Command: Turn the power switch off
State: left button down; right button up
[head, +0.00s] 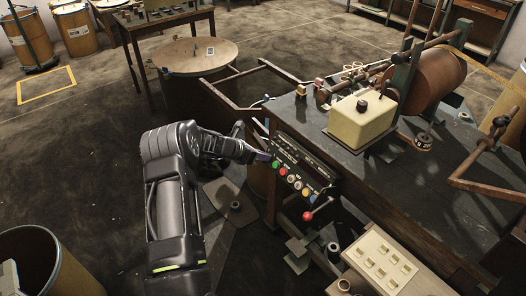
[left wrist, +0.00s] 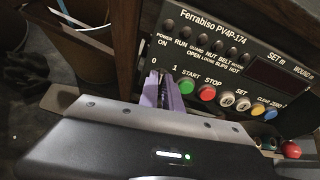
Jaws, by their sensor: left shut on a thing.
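The control panel (head: 305,170) is on the front of the dark workbench. In the left wrist view the panel (left wrist: 232,62) carries the name Ferrabiso PV4P-174 and a row of small dark indicators. My left gripper (head: 262,156) reaches its left end, beside the green START button (head: 276,168). In the left wrist view my gripper's purple fingertips (left wrist: 163,92) are at the panel, below the 0 and 1 marks. They are shut on the power switch, which they hide, so its position cannot be told. My right gripper is not in view.
The red STOP button (left wrist: 207,92) is just right of the green START button (left wrist: 187,85), close to my fingers. White, yellow and blue buttons follow. A red-knobbed lever (head: 309,215) sticks out below the panel. A cream box (head: 362,118) stands on the bench.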

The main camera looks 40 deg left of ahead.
pick_arm(q)
jog(key=n, duration=0.3)
jog(key=n+h, duration=0.1)
jog(key=n, duration=0.1)
jog(key=shift+a+f, duration=0.1)
jog(key=shift+a, duration=0.15)
dwell(0.4)
jog(key=c, duration=1.5)
grip_release()
jog(key=shift+c, duration=0.2)
jog(key=v, duration=0.7)
jog(key=shift+s+a+r, duration=0.2)
jog(key=shift+s+r, duration=0.05)
